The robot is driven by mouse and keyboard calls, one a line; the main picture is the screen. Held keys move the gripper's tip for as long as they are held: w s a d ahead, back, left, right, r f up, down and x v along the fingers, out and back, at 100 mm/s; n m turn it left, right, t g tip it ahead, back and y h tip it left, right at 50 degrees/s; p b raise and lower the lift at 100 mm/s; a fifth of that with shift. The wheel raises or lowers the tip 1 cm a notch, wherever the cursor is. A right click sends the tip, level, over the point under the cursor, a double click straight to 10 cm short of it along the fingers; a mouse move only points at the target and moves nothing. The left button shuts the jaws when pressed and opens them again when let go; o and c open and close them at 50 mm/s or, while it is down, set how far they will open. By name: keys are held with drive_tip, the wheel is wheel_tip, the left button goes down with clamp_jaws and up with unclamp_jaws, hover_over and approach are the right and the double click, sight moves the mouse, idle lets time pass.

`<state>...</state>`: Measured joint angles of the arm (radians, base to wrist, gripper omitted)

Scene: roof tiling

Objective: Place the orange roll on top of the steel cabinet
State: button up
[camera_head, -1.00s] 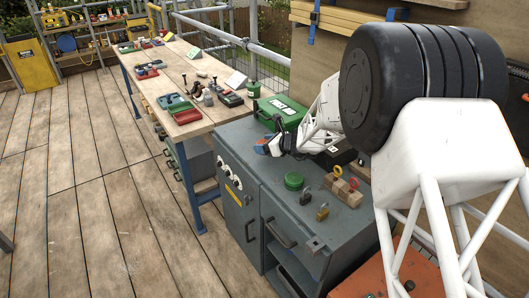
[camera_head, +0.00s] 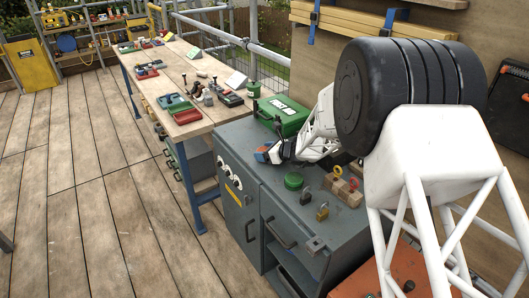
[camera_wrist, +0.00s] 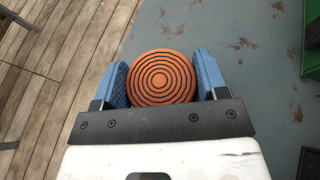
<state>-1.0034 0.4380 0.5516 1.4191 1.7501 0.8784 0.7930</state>
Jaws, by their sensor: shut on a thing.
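The orange roll (camera_wrist: 161,78) shows its round end with dark concentric rings in the wrist view. My gripper (camera_wrist: 161,60) has blue fingers pressed on both sides of it. The grey-blue steel cabinet (camera_head: 243,150) stands in the middle of the head view, and its worn top (camera_wrist: 235,40) lies behind the roll in the wrist view. In the head view my gripper (camera_head: 264,154) is low over the back left part of the cabinet top. The roll is mostly hidden there by the fingers, and I cannot tell whether it touches the top.
A green case (camera_head: 290,117) stands behind my gripper. A green round tin (camera_head: 294,181), padlocks (camera_head: 322,212) and a wooden block with rings (camera_head: 347,191) sit on the cabinet's front right. A wooden workbench (camera_head: 165,70) with tools adjoins at the left.

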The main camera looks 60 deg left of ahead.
drive_tip(key=shift+f, duration=0.1)
drive_tip(key=o, duration=0.9)
drive_tip(key=shift+o, duration=0.2)
drive_tip(key=shift+r, duration=0.2)
drive_tip(key=shift+v, duration=3.75)
